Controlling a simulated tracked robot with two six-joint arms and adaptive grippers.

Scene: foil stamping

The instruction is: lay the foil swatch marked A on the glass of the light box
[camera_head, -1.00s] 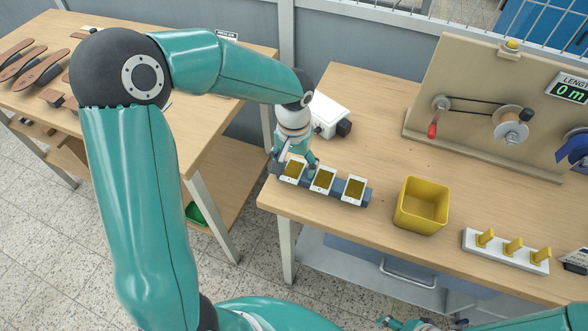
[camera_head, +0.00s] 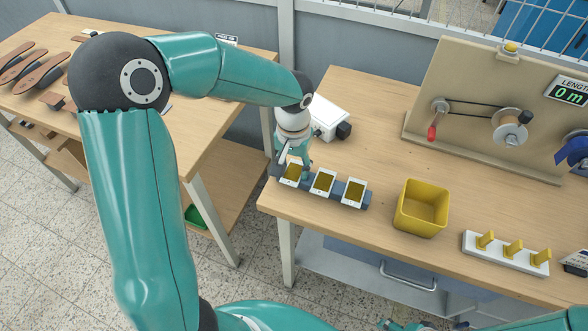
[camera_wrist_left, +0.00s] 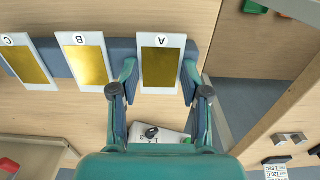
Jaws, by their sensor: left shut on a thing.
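The foil swatch marked A (camera_wrist_left: 162,62) is a white card with a gold face, at the left end of the blue-grey rack (camera_head: 366,200) in the head view (camera_head: 291,172). My left gripper (camera_wrist_left: 159,80) is shut on swatch A, one finger at each side edge. In the head view the left gripper (camera_head: 292,160) is over that rack end. Swatches B (camera_wrist_left: 85,60) and C (camera_wrist_left: 28,65) stand beside it. A white box (camera_head: 328,113) with a black part is behind the rack; I cannot make out its glass. Only teal parts of my right arm show at the bottom edge.
A yellow bin (camera_head: 421,207) stands right of the rack, and a white holder with yellow pegs (camera_head: 506,251) further right. A winding board (camera_head: 480,100) with a red-handled crank stands at the back. The wood between rack and board is clear.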

